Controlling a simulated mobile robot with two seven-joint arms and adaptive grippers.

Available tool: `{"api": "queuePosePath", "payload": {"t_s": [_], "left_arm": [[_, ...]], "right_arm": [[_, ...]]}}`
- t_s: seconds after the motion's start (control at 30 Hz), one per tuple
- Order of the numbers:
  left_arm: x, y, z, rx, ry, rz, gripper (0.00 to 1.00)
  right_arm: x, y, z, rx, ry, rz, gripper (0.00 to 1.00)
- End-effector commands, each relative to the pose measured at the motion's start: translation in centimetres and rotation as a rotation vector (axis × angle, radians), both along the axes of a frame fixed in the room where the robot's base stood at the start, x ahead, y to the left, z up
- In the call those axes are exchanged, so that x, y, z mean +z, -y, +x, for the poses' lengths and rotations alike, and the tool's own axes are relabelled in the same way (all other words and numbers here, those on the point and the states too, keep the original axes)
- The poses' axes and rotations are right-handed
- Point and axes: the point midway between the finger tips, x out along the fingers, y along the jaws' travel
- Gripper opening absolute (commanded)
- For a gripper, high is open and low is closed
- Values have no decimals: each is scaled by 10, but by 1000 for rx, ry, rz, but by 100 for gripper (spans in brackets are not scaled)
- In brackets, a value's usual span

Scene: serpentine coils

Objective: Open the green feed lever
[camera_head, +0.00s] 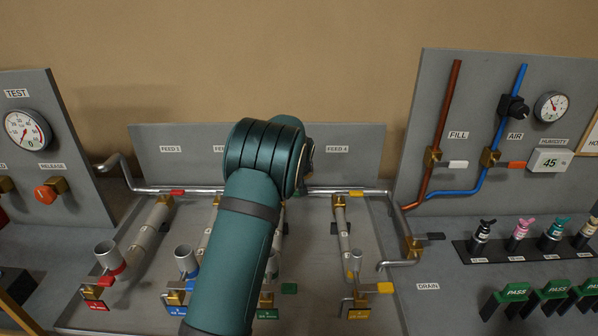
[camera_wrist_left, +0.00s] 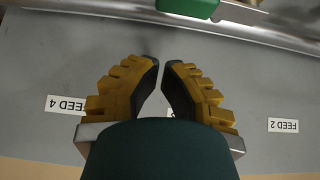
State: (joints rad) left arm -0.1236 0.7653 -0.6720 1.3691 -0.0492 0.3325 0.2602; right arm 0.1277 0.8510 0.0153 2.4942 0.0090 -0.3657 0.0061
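The green feed lever (camera_wrist_left: 187,7) shows as a green block at the top edge of the left wrist view, beside the silver pipe and partly cut off. In the head view my left arm covers most of that feed line. My left gripper (camera_wrist_left: 160,62) is in front of the grey back panel, between the FEED 4 and FEED 2 labels. Its fingertips are almost together, with only a narrow gap and nothing held. The lever lies beyond the fingertips, apart from them. My left gripper's fingers are hidden in the head view. My right gripper is not in view.
The red lever (camera_head: 177,192) and yellow lever (camera_head: 356,193) sit along the same horizontal pipe. Another green handle (camera_head: 289,288) is lower, right of my arm. Upright cups (camera_head: 186,262) stand at left. The drain pipe (camera_head: 403,262) and valve board (camera_head: 480,150) are at right.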

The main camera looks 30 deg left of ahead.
Motion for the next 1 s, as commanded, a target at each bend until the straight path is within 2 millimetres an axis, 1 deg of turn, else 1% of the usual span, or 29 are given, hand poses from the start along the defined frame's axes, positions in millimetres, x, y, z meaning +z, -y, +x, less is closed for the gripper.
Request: {"api": "queuePosePath", "payload": {"t_s": [0.03,0.1,0.37,0.4,0.7,0.83,1.0], "left_arm": [[-8,-4,5,2,-1,0,0],[-16,-7,10,1,-1,1,0],[-41,-16,27,1,0,-1,0],[-38,-13,23,-1,0,-1,0],[-38,0,1,-2,0,-1,0],[-38,4,-5,-3,2,-1,0],[-38,5,-8,-1,1,-1,0]], "right_arm": [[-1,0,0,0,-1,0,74],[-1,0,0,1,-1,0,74],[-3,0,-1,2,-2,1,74],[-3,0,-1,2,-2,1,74],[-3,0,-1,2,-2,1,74],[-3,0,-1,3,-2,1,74],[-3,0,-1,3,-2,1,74]]}}
